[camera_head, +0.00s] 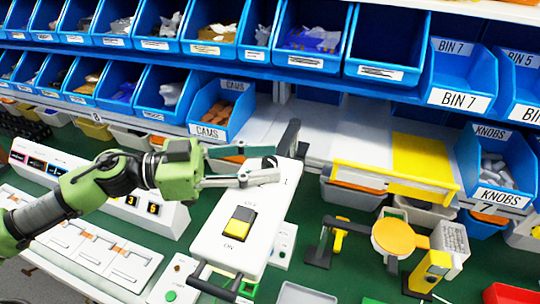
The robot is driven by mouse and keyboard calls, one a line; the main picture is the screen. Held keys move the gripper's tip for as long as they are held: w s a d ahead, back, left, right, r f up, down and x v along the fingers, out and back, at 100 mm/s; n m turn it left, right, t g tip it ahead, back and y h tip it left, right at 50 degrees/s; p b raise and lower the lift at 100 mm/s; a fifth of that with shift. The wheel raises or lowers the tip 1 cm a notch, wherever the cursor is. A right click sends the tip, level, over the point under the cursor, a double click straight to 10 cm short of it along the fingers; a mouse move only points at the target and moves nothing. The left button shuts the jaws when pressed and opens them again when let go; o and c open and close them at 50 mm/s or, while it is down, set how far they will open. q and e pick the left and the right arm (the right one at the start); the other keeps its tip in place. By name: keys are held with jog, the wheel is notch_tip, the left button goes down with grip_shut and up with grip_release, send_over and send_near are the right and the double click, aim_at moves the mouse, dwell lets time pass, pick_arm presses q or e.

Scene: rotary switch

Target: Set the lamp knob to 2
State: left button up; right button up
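The lamp unit is a white box (213,240) with a yellow and black rocker switch (240,222) on its face. The knob (268,162) is near the top of that face, a small dark part largely hidden by my gripper. My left gripper (268,164), on a green arm from the left, has its two fingers apart with the tips on either side of the knob. I cannot tell whether they touch it. The knob's pointer and most dial marks are hidden or too small to read. My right gripper is not in view.
Blue bins of parts fill the shelves behind, including the CAMS bin (222,112) and the KNOBS bin (497,190). A white panel with displays (70,170) stands at left. A fixture with an orange disc (394,237) stands at right. A black handle (289,137) rises close beyond the knob.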

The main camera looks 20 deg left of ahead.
pick_arm(q)
jog(key=shift+x, duration=0.75)
grip_shut()
